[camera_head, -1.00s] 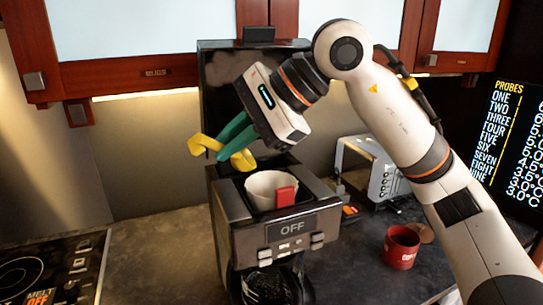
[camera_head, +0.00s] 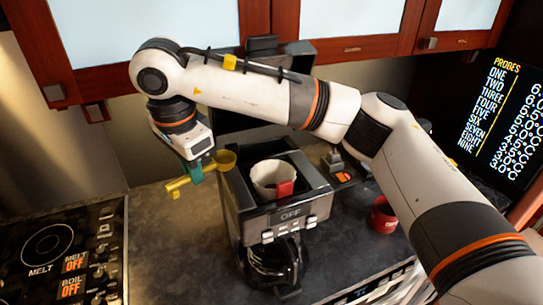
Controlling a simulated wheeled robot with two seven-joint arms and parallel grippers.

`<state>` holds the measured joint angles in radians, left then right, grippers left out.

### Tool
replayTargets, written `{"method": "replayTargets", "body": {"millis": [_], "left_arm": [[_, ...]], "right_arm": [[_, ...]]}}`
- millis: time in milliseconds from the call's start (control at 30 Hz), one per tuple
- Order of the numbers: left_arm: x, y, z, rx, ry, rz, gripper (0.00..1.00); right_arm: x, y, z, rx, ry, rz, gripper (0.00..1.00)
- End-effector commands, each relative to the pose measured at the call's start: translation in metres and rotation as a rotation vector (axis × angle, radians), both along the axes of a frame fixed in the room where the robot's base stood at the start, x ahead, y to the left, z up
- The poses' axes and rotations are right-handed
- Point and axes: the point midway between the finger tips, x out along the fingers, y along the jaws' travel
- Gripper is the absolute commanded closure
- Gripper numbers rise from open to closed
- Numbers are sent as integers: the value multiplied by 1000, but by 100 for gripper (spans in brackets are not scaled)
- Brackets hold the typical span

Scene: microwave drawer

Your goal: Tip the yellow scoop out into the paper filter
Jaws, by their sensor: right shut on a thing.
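The yellow scoop (camera_head: 226,161) is held by my right gripper (camera_head: 192,174), whose teal fingers are shut on it. Its cup is beside the left edge of the coffee machine (camera_head: 289,219), to the left of the white paper filter (camera_head: 268,174). Its handle end sticks out to the lower left of the fingers. What the cup holds cannot be made out. The paper filter sits open at the top of the machine, with a red piece (camera_head: 285,189) at its front right. My left gripper is out of view.
A glass carafe (camera_head: 273,259) stands low in the machine. A red mug (camera_head: 384,215) is on the counter at right, partly behind my right arm. A cooktop (camera_head: 62,245) is at left. Bare dark counter (camera_head: 165,225) lies between cooktop and machine. Cabinets hang above.

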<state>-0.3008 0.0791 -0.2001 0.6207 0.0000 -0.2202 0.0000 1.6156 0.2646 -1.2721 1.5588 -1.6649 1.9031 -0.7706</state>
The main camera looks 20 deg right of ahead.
Motion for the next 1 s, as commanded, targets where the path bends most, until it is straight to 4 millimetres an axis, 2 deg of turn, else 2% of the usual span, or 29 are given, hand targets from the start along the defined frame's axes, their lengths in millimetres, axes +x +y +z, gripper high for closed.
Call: {"method": "replayTargets", "body": {"millis": [267,633,1000], "left_arm": [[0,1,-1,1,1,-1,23],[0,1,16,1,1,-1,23],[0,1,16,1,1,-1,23]], "right_arm": [[0,-1,3,8,-2,-2,100],[0,-1,37,10,-1,-2,100],[0,-1,38,10,-1,-2,100]]}}
